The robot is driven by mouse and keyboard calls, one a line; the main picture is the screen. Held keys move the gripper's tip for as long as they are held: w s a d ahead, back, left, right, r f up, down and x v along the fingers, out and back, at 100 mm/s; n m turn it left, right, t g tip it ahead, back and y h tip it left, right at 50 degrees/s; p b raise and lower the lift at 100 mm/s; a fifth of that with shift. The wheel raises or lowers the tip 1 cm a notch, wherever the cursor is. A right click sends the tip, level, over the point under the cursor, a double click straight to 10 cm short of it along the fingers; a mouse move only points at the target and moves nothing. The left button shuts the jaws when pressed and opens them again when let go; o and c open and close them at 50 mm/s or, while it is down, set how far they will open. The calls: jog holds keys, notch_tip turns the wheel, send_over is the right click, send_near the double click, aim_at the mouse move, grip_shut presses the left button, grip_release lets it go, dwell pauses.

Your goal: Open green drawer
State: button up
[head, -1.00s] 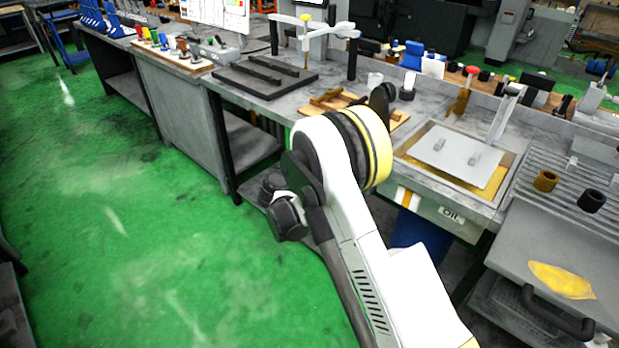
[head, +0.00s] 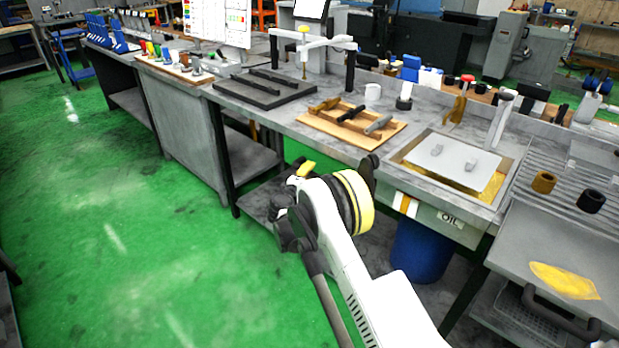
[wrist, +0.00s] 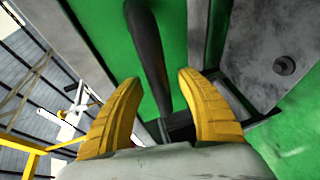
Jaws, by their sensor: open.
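In the wrist view, a green panel (wrist: 180,40), apparently the green drawer's front, fills the top middle. A dark bar handle (wrist: 148,45) runs across it. My gripper (wrist: 159,80) has two yellow fingers, open, one on each side of the bar in the picture. I see a gap on both sides; how deep the bar lies between them I cannot tell. In the head view, a yellow part of my gripper (head: 306,169) shows beyond my wrist, below the bench edge. The drawer cannot be made out in the head view.
A grey workbench (head: 225,104) with an open lower shelf (head: 252,160) stands close to my arm. A wooden board (head: 385,132) with tools lies on top. A blue bin (head: 420,250) stands under the oil tray (head: 452,215). Green floor at left is clear.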

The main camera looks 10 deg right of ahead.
jog(key=shift+w+d, duration=0.15)
jog(key=shift+w, duration=0.05)
grip_shut()
jog(key=s+a, duration=0.7)
jog(key=a, duration=0.2)
jog(key=s+a, duration=0.7)
jog(key=a, duration=0.3)
jog(key=shift+a, duration=0.2)
grip_release()
